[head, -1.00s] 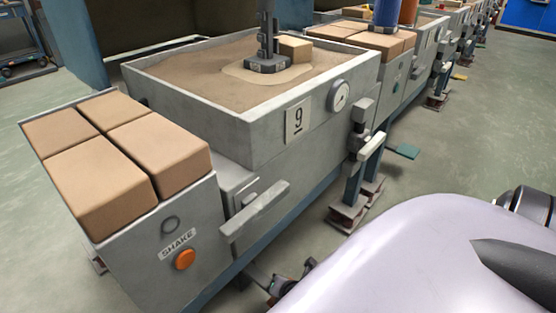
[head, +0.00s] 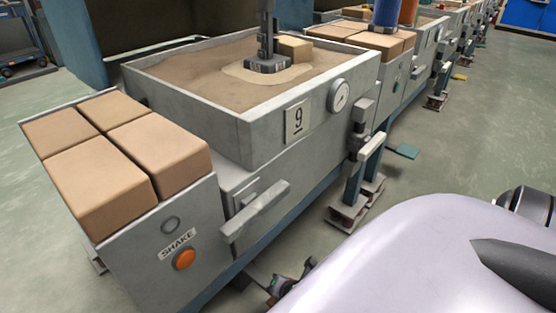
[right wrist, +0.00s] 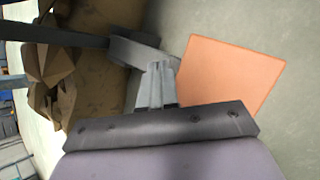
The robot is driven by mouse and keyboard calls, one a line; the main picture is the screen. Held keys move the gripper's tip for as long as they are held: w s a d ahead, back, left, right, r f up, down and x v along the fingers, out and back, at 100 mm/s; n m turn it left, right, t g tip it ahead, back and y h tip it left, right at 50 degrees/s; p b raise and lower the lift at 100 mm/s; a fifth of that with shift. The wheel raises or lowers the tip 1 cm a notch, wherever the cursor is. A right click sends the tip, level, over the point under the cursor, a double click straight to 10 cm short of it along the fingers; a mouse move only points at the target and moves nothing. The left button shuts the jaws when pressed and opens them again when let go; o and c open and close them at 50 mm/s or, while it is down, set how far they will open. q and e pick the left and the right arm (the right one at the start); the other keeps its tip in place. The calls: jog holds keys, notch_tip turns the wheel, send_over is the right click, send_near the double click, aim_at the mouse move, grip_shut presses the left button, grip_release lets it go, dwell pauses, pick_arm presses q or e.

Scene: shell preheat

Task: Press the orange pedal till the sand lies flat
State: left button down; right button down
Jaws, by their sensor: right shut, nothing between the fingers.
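The orange pedal (right wrist: 232,72) is a flat square plate near the floor in the right wrist view. I cannot make it out in the head view. My right gripper (right wrist: 158,82) is shut and empty, with its fingertips just left of the pedal in the picture; I cannot tell whether they touch it. The sand (head: 185,78) fills a grey box marked 9. A paler, uneven patch lies around the foot of a grey upright tool (head: 268,62), with a tan block (head: 296,47) beside it. My left gripper is not in view.
A grey cabinet with an orange SHAKE button (head: 184,259) carries several tan blocks (head: 98,189). A lever handle (head: 255,212) and a gauge (head: 340,96) sit on the front. Similar stations run back to the right. The floor (head: 460,130) at right is open.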

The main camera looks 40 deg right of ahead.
jog(key=shift+f, duration=0.1)
dwell(0.3)
jog(key=shift+f, duration=0.3)
